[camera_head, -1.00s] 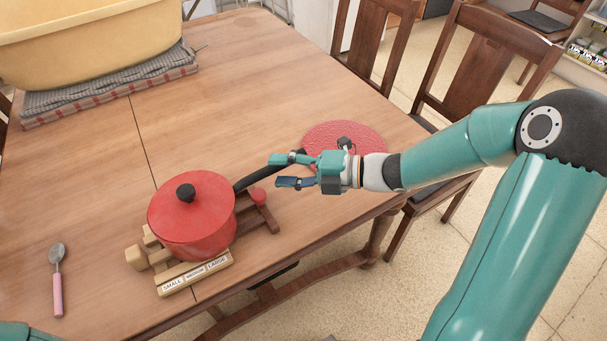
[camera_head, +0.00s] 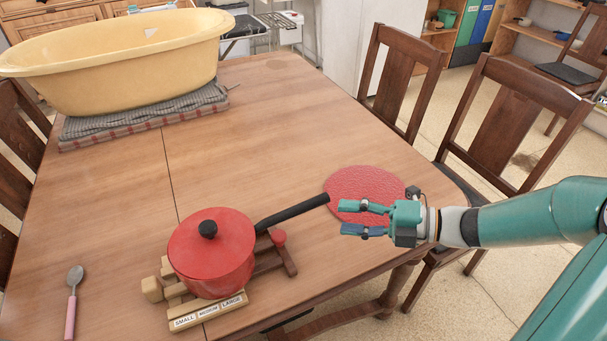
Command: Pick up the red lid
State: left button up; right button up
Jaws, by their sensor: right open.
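The red lid (camera_head: 212,241) with a black knob (camera_head: 208,229) sits on the red saucepan (camera_head: 215,279), which has a long black handle (camera_head: 292,214) pointing right. The pan stands on a wooden rack (camera_head: 178,301) near the table's front edge. My right gripper (camera_head: 350,218) is open and empty, its fingers pointing left toward the pan. It is well to the right of the lid, just past the handle's end, and covers part of a round red mat (camera_head: 364,184). My left gripper is not in view.
A pink-handled spoon (camera_head: 72,300) lies at left. A yellow tub (camera_head: 120,60) rests on folded cloths (camera_head: 150,117) at the back left. Chairs (camera_head: 500,125) stand at right. The middle of the table is clear.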

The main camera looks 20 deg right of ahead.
aim_at(211, 244)
jog(key=k, duration=1)
